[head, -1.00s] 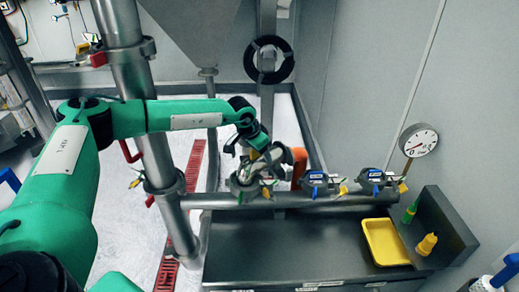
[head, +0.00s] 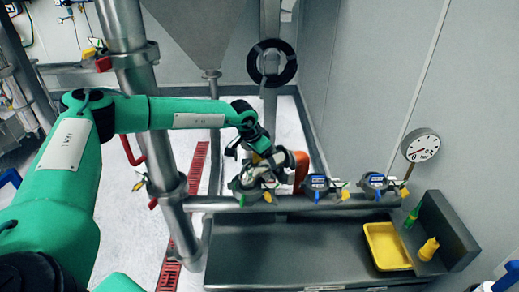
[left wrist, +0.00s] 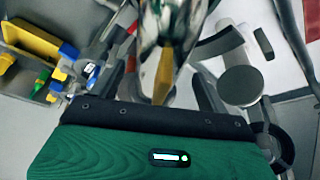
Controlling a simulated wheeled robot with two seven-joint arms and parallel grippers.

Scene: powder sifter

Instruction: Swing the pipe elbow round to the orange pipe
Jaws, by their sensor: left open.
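The orange pipe (head: 301,170) stands upright behind the horizontal grey pipe in the head view. The shiny pipe elbow (head: 282,160) shows just left of it, above the left-most fitting on the horizontal pipe, partly hidden by my gripper. I cannot tell whether the elbow touches the orange pipe. My left gripper (head: 262,166) is at the elbow, its jaws open. In the left wrist view a shiny curved metal surface (left wrist: 168,40), apparently the elbow, lies between the spread fingers. My right gripper is not in view.
A thick steel column (head: 160,150) stands left.

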